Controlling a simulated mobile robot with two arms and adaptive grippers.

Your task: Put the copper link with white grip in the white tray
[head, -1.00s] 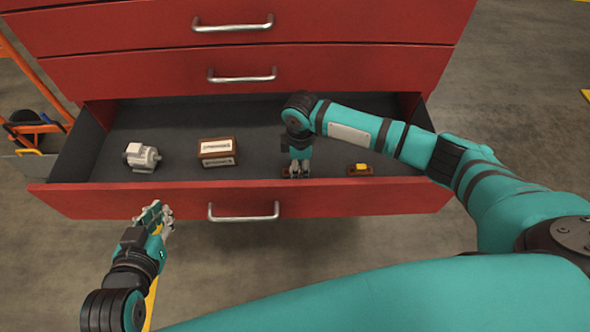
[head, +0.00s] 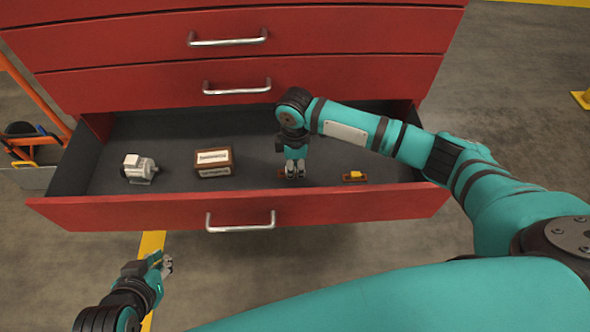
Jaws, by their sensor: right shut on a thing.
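My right gripper (head: 294,174) points down into the open red drawer and is shut on a small copper-coloured piece (head: 282,173). The fingers hide most of that piece, so its grip colour cannot be made out. A similar copper piece with a yellow grip (head: 355,175) lies on the drawer floor to its right. My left gripper (head: 161,263) is outside the drawer, in front and below its front panel at the left. Its fingers are too small to read. No white tray shows in view.
The open drawer (head: 350,203) also holds a grey motor (head: 139,168) and a brown box with white labels (head: 213,162). Its front panel with a metal handle (head: 240,222) stands between my grippers. An orange trolley (head: 30,120) stands at the left.

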